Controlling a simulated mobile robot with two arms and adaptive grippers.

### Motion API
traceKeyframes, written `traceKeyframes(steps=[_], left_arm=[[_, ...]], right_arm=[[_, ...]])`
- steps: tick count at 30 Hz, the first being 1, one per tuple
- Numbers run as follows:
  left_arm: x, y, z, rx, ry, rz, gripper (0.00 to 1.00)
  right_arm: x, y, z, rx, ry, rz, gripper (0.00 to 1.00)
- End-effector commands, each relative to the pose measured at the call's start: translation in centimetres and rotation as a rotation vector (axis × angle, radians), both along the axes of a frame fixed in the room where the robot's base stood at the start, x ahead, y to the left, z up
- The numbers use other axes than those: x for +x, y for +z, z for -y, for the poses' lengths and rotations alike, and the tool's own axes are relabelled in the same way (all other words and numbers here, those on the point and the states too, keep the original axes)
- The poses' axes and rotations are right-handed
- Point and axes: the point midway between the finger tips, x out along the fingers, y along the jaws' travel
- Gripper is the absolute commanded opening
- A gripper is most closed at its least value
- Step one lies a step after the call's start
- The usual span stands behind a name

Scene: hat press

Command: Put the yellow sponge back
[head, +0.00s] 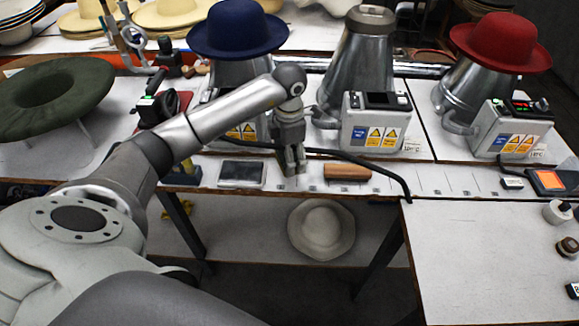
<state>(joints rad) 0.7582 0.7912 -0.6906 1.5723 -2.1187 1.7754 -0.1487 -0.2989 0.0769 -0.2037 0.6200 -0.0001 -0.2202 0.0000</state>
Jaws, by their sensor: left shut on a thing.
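My left gripper (291,168) points down at the front edge of the workbench (425,180), between a dark flat pad in a pale frame (241,174) and a brown wooden block (347,172). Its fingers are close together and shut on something. The held thing is hidden or too small to make out. I cannot clearly identify a yellow sponge. A small yellow thing (180,212) lies on the lower shelf at the left, too unclear to name. My right gripper is not in view.
Blue (238,30) and red (502,42) hats sit on metal hat presses. A bare press (357,62) stands between them. A green hat (52,98) is at left. A black bar or hose (385,176) crosses the bench beside my gripper. A cream hat (321,230) lies below.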

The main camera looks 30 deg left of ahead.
Motion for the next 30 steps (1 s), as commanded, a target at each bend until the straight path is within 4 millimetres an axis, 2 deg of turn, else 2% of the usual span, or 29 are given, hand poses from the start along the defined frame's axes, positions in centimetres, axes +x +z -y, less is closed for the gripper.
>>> traceKeyframes(steps=[5,12,23,24,28,30], left_arm=[[0.0,-1.3,0.0,-0.001,-0.002,-0.001,0.56],[0.0,-4.4,0.0,0.0,-0.003,-0.001,0.56],[0.0,-5.0,0.0,0.001,-0.003,0.002,0.56],[0.0,-4.8,0.0,0.0,-0.003,0.003,0.8],[0.0,-4.8,0.0,0.0,-0.003,0.003,0.96],[0.0,-4.8,0.0,0.0,-0.003,0.003,0.96]], right_arm=[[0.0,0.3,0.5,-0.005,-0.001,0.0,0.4],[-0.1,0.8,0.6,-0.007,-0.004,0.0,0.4],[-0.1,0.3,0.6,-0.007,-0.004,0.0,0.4],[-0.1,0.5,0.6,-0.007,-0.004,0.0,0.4],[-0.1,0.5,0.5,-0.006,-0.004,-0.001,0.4],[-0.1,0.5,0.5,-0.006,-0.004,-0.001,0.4]])
